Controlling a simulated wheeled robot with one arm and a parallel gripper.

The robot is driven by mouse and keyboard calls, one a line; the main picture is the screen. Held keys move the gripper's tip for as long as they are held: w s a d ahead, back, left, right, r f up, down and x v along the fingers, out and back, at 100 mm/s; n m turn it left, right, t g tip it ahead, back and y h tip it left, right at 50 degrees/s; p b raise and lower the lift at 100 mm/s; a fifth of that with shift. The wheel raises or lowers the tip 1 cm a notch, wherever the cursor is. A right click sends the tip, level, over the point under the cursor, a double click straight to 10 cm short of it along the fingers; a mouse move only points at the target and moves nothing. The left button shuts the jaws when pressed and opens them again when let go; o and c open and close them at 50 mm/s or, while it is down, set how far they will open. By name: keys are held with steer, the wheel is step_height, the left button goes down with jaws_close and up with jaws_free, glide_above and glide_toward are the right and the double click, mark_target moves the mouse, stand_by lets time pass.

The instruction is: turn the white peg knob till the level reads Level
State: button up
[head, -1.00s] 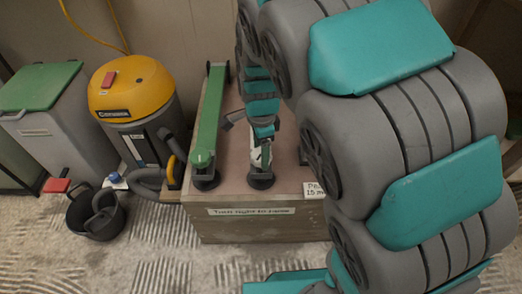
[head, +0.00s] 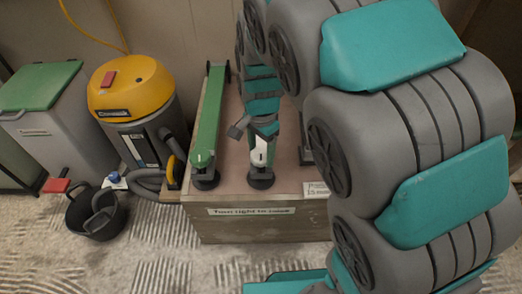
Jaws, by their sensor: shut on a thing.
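The white peg knob (head: 262,156) shows as a small white patch between the dark fingers of my gripper (head: 261,163), above a round black foot (head: 261,182) at the front of the wooden box. My gripper reaches down and is shut on the knob; the fingers hide most of it. A long green bar (head: 209,120), perhaps the level, lies to the left, with another round black foot (head: 205,182) at its front end. I cannot see any level reading.
The wooden box (head: 250,228) bears a label about turning right and a second small label (head: 315,188). A yellow vacuum (head: 135,100), a black bucket (head: 97,213) and a grey bin (head: 60,125) stand to the left. My arm covers the right side.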

steer(key=shift+n, duration=0.5)
steer(key=o, duration=1.4)
steer(key=shift+c, duration=0.2)
step_height(320, 180, up, 8)
steer(key=shift+f, duration=0.1)
steer(key=shift+d, duration=0.1)
